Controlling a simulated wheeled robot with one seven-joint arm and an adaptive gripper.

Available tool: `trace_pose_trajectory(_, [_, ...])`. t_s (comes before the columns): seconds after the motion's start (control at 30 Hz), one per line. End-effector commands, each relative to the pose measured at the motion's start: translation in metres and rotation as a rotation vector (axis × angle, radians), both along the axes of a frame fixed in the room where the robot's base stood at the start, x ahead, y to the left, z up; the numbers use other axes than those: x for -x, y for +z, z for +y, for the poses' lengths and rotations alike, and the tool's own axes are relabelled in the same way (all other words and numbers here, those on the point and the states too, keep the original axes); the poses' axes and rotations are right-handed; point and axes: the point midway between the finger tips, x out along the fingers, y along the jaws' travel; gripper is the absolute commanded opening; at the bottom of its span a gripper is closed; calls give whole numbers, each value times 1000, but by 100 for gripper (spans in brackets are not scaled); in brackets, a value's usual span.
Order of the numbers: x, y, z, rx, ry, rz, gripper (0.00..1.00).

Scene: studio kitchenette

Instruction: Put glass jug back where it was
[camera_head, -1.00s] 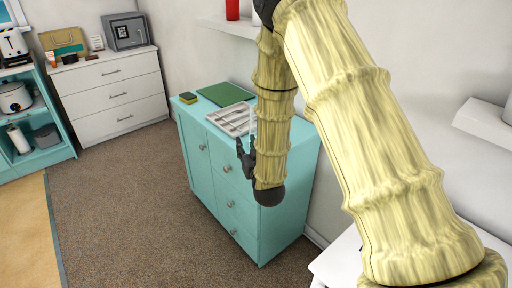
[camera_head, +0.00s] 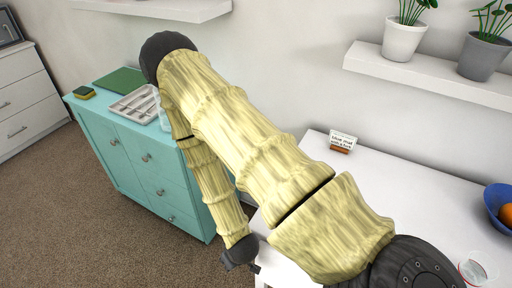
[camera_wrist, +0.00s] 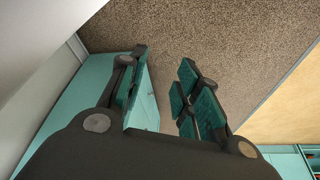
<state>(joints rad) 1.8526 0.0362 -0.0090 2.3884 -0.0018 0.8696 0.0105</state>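A clear glass object, perhaps the glass jug (camera_head: 163,116), stands on the teal cabinet (camera_head: 112,128) at the right end of the cutlery tray. My arm partly hides it, so its full shape cannot be told. In the wrist view my gripper (camera_wrist: 163,78) has its two fingers apart, with nothing between them. It points down past the teal cabinet towards the carpet. In the head view my arm hangs in front of the cabinet and the white table, and the fingers are mostly hidden.
A grey cutlery tray (camera_head: 134,103), a green board (camera_head: 121,80) and a sponge (camera_head: 84,92) lie on the cabinet. The white table (camera_head: 425,205) holds a small sign (camera_head: 342,141), a blue bowl (camera_head: 495,200) and a clear red-rimmed vessel (camera_head: 474,270). A shelf with plants (camera_head: 404,38) overhangs it.

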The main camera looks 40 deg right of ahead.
Motion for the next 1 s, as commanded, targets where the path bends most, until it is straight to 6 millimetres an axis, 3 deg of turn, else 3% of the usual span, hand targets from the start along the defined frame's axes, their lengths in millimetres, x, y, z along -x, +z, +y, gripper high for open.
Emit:
trace_pose_trajectory(0.03, [28,-9,1,-3,1,70,33])
trace_pose_trajectory(0.1, [61,-16,1,-6,3,152,33])
trace_pose_trajectory(0.2, [97,-21,3,-11,6,245,33])
trace_pose_trajectory(0.3, [120,-23,7,-14,8,304,33])
trace_pose_trajectory(0.43, [132,-24,8,-16,9,334,33])
trace_pose_trajectory(0.73, [132,-23,7,-16,9,335,33])
trace_pose_trajectory(1.0, [132,2,7,-16,9,334,33])
